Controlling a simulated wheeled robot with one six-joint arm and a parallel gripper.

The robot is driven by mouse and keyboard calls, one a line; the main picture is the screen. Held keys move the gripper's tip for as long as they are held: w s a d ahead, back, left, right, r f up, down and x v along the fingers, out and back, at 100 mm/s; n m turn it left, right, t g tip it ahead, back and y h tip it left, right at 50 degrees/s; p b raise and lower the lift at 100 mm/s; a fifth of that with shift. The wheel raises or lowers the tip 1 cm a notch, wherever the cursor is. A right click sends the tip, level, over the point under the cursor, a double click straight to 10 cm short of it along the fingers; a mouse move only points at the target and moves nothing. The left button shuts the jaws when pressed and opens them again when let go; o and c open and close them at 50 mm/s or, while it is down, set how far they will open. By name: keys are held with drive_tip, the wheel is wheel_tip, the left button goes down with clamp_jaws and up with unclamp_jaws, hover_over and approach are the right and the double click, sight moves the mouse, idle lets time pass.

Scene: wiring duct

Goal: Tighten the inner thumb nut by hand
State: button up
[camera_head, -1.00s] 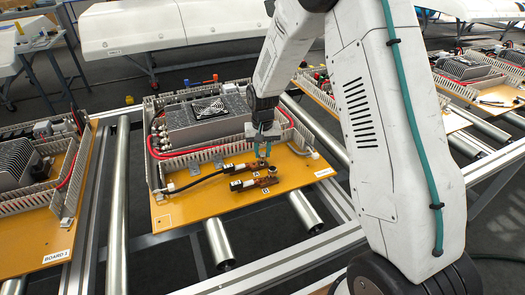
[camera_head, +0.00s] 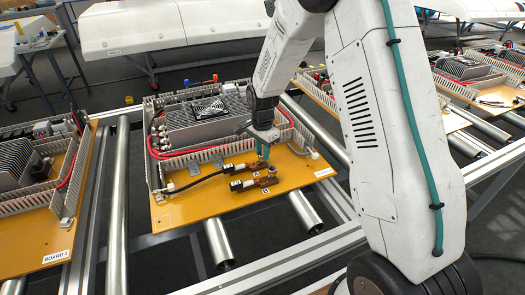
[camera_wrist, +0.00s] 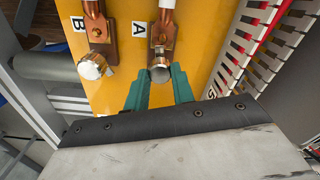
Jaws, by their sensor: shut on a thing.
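My gripper (camera_wrist: 161,76), with teal fingers, is shut on the silver inner thumb nut (camera_wrist: 160,68), one finger on each side. This nut sits at the end of the copper lug (camera_wrist: 162,36) beside label A (camera_wrist: 138,29). The other thumb nut (camera_wrist: 92,66) sits by the copper lug (camera_wrist: 95,25) beside label B (camera_wrist: 77,23), apart from my fingers. In the head view my gripper (camera_head: 263,153) points down at the inner cable end, and the fingers hide most of the nut there.
A slotted grey wiring duct (camera_wrist: 238,45) with red wires runs close to the right of my gripper in the wrist view. A finned box with a fan (camera_head: 207,115) stands behind on the orange board (camera_head: 215,210). The board's front part is bare.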

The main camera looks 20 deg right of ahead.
drive_tip(key=m, duration=0.6)
drive_tip(key=shift+w+r+m, duration=0.15)
drive_tip(key=shift+m, duration=0.15)
idle(0.5)
drive_tip(key=o, duration=1)
wheel_tip(320, 180, up, 8)
drive_tip(key=shift+f, duration=0.15)
